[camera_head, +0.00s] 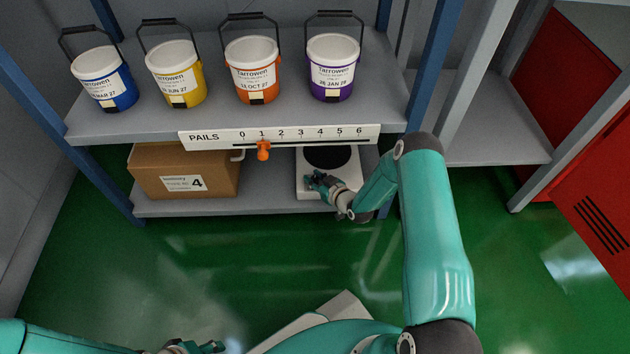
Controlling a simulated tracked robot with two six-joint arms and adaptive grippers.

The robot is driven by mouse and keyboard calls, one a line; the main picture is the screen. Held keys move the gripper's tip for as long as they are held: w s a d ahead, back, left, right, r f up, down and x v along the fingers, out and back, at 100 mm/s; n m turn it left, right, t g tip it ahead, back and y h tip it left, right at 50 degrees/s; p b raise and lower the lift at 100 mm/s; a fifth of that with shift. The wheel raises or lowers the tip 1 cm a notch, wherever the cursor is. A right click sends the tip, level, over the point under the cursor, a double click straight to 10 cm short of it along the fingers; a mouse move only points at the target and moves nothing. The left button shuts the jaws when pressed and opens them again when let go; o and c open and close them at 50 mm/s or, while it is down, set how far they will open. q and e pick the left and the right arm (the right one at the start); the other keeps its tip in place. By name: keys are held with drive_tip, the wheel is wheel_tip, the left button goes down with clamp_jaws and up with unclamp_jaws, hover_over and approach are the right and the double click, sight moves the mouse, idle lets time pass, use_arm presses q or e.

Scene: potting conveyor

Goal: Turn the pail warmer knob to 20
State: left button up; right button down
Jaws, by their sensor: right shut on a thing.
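The pail warmer (348,168) is a white box with a round black plate on top, on the lower shelf. My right gripper (318,183) is at its front face, shut on the warmer's knob. The knob is hidden behind the fingers, and its setting cannot be read. My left gripper (205,347) is at the bottom edge of the view, low and far from the warmer. It is partly cut off, and I cannot tell whether it is open or shut.
Several labelled pails stand on the upper shelf (215,125). A PAILS scale (300,134) with an orange slider (263,150) near 1 runs along its edge. A cardboard box (160,172) sits left of the warmer. A red cabinet (600,190) stands right. The green floor in front is open.

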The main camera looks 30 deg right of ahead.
drive_tip(key=shift+n+y, duration=1)
drive_tip(key=shift+y, duration=0.3)
drive_tip(key=c, duration=0.9)
unclamp_jaws()
drive_tip(key=shift+o, duration=0.2)
drive_tip(key=v, duration=1.2)
drive_tip(key=shift+w+d, duration=0.1)
drive_tip(key=shift+d, duration=0.05)
